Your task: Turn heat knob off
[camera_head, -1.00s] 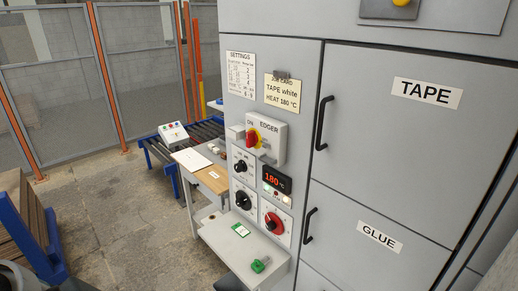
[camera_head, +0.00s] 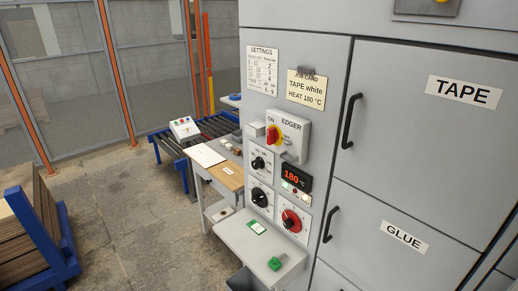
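The red heat knob (camera_head: 291,220) sits on a white plate low on the grey machine's control panel, below the red display (camera_head: 293,177) reading 180 °C. Two black knobs are to its left, an upper one (camera_head: 258,163) and a lower one (camera_head: 260,197). Above them is the EDGER switch box (camera_head: 289,134) with a red handle on a yellow disc. The exact setting of the heat knob is too small to read. Neither of my grippers shows in the head view.
A small shelf (camera_head: 240,236) with a green-capped item (camera_head: 275,263) juts out below the panel. Door handles stick out at the panel's right. A roller conveyor (camera_head: 215,126) stands behind. A blue rack of boards (camera_head: 62,262) is at the left. Open floor (camera_head: 130,220) lies between.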

